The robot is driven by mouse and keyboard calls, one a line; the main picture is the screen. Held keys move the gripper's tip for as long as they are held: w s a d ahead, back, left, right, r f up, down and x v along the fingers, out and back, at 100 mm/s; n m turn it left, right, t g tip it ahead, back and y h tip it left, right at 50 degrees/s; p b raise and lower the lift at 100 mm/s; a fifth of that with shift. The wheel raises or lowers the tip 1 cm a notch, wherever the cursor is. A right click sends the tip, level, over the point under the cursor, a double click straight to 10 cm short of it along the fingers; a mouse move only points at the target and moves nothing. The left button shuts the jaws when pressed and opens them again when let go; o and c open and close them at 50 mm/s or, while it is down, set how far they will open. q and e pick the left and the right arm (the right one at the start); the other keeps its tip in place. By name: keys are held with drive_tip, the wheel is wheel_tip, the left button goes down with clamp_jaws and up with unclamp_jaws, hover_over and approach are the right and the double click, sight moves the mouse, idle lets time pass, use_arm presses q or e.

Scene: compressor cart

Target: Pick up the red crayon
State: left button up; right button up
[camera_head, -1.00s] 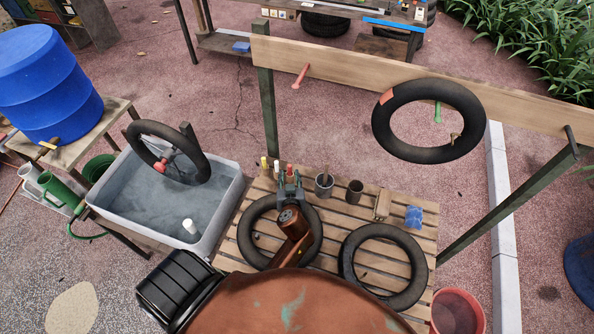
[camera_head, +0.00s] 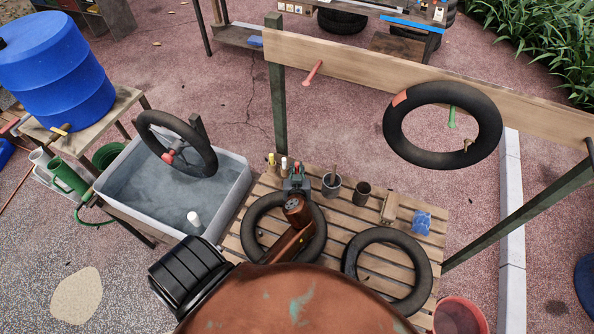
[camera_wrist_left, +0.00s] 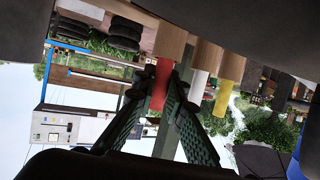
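The red crayon (camera_head: 297,167) stands at the back edge of the slatted table (camera_head: 342,216), at the right end of a short row with a white crayon (camera_head: 284,164) and a yellow crayon (camera_head: 271,160). My left gripper (camera_head: 297,183) is at the red crayon. In the left wrist view the green fingers (camera_wrist_left: 158,95) close in on both sides of the red crayon (camera_wrist_left: 160,78) and appear to touch it. The white crayon (camera_wrist_left: 200,82) and yellow crayon (camera_wrist_left: 222,98) stand free beside it. My right gripper does not show.
A grey cup (camera_head: 331,186) and a dark cup (camera_head: 360,194) stand right of the gripper. A wooden block (camera_head: 390,208) and a blue cloth (camera_head: 422,222) lie further right. Two black tyres lie on the table; one tyre (camera_head: 402,284) is at front right. A water tub (camera_head: 125,196) is left.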

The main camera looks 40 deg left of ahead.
use_arm(q)
clamp_jaws()
